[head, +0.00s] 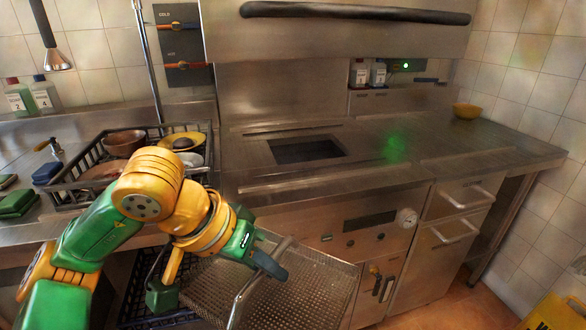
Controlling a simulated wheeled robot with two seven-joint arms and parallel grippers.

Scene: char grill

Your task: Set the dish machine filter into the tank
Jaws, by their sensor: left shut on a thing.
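The filter (312,283) is a perforated metal basket with a wire handle, low in the middle of the head view. My left gripper (228,268) is shut on the filter at its left part, and its hand covers some of the basket and handle. The filter is in front of the dish machine's lower front, tilted, and apart from the tank. The tank (305,150) is a dark rectangular opening in the steel deck, above and beyond the filter. My right gripper is not in view.
A black dish rack (62,197) with bowls and plates stands left of the tank. The raised hood with a dark handle bar (355,13) is above. A yellow bowl (466,111) sits at the deck's right. The deck around the tank is clear. A yellow sign (556,313) is bottom right.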

